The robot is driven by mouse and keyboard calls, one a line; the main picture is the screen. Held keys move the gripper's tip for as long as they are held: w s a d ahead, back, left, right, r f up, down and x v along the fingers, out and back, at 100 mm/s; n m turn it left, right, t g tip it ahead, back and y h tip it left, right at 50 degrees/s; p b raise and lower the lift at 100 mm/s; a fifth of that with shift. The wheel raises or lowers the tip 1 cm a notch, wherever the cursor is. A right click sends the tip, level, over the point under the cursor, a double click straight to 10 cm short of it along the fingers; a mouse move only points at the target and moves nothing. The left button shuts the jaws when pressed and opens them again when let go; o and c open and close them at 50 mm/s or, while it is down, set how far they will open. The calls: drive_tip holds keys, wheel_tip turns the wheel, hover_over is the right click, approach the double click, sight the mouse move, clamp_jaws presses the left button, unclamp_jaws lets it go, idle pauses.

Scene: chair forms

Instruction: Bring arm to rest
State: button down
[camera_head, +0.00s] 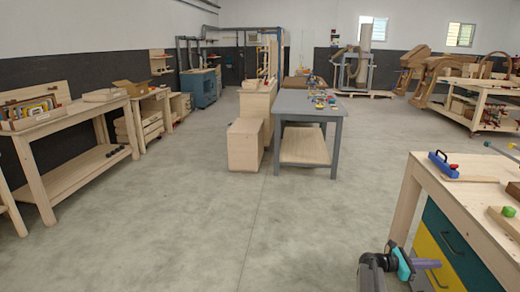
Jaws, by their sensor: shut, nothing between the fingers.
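My arm shows at the bottom right of the head camera view, low in front of the near workbench. Dark grey joints lead to a teal part and a purple-grey end, which is my gripper (424,263). The gripper points right, in front of the bench's yellow drawer. It is shut and empty. The rest of the arm is cut off by the bottom edge.
A grey table (297,104) stands mid-room. A wooden bench (75,116) is at left. The concrete floor between is clear.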

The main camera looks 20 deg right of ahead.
drive_tip(key=w+a+f+n+t+y+p, duration=0.1)
drive_tip(key=w+a+f+n+t, duration=0.15)
drive_tip(key=a+f, duration=0.55)
drive_tip(key=w+a+f+n+t+y+p, duration=0.15)
drive_tip(key=w+a+f, duration=0.3)
drive_tip(key=a, duration=0.85)
drive_tip(key=s+a+f+m+y, duration=0.1)
drive_tip(key=s+a+f+y, duration=0.1)
drive_tip(key=s+a+f, duration=0.6)
drive_tip(key=s+a+f+m+y, duration=0.15)
drive_tip(key=a+f, duration=0.35)
drive_tip(key=a, duration=0.6)
drive_tip(key=s+a+f+m+g+y, duration=0.1)
drive_tip(key=s+a+f+m+y, duration=0.1)
drive_tip(key=s+a+m, duration=0.3)
drive_tip(key=s+a+f+m+g+y, duration=0.1)
drive_tip(key=s+a+m+y, duration=0.4)
drive_tip(key=a, duration=0.7)
drive_tip(key=s+a+f+m+g+y, duration=0.1)
drive_tip(key=s+a+f+m+y, duration=0.1)
drive_tip(key=s+a+m, duration=0.3)
drive_tip(key=s+a+y, duration=0.1)
drive_tip(key=s+a, duration=0.1)
drive_tip(key=a, duration=0.2)
drive_tip(key=shift+s+f+y+p, duration=0.3)
drive_tip(key=shift+s+y+p, duration=0.05)
drive_tip(key=shift+y+p, duration=0.05)
